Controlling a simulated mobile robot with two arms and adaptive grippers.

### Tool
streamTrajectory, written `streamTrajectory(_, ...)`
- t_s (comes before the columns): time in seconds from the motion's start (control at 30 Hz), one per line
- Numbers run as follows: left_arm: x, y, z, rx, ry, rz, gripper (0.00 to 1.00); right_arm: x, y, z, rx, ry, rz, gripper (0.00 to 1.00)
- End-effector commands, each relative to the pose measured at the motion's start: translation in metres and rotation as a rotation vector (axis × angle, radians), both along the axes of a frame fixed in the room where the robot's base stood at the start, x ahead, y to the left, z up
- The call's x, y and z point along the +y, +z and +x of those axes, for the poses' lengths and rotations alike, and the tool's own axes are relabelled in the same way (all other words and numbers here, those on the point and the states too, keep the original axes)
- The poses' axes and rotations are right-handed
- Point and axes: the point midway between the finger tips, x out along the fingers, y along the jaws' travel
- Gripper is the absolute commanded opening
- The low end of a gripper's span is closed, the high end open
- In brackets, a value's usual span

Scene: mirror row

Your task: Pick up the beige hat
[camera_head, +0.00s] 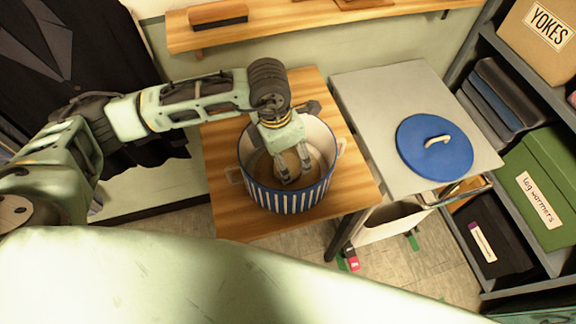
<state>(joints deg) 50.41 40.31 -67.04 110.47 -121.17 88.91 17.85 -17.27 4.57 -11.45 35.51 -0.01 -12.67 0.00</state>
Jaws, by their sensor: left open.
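A blue-and-white striped pot (290,202) with two beige handles stands open on the wooden table. My left gripper (296,174) points down into the pot from above, its two fingers apart and below the rim. A beige-brown rounded shape (264,168) shows inside the pot around the fingers. It may be the beige hat, but the gripper and the pot wall hide part of it, and I cannot tell whether the fingers touch it. My right gripper is not in view.
A blue lid (434,147) with a beige handle lies on a grey-topped cart (375,90) to the right. Shelves with a green leg-warmers box (545,185) stand at the far right. A wooden wall shelf (300,22) runs behind. Dark clothes (80,60) hang at left.

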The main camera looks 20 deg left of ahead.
Motion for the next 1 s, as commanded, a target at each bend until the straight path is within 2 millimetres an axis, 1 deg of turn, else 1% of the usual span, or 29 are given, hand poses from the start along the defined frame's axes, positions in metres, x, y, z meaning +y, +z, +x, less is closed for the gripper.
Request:
streamTrajectory(0.03, 0.000, -0.003, 0.000, 0.005, 0.001, 0.001, 0.74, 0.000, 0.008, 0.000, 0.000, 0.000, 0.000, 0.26)
streamTrajectory(0.17, -0.001, -0.021, 0.003, 0.006, 0.002, 0.001, 0.74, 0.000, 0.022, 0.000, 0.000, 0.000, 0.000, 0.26)
streamTrajectory(0.2, -0.002, -0.029, 0.004, 0.006, 0.001, 0.001, 0.74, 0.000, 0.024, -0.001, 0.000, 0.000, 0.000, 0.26)
streamTrajectory(0.3, -0.003, -0.042, 0.006, 0.004, 0.002, 0.001, 0.74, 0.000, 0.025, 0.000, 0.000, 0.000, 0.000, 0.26)
streamTrajectory(0.4, -0.003, -0.048, 0.007, 0.001, 0.000, 0.000, 0.74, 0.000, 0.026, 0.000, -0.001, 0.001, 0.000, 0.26)
streamTrajectory(0.6, -0.003, -0.049, 0.007, 0.000, -0.001, 0.000, 0.74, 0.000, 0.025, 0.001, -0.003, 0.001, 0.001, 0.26)
streamTrajectory(0.67, -0.003, -0.049, 0.007, 0.000, -0.001, 0.000, 0.69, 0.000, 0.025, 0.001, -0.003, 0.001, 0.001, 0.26)
streamTrajectory(1.0, -0.003, -0.049, 0.007, 0.000, 0.000, 0.000, 0.40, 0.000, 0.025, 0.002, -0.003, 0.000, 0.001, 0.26)
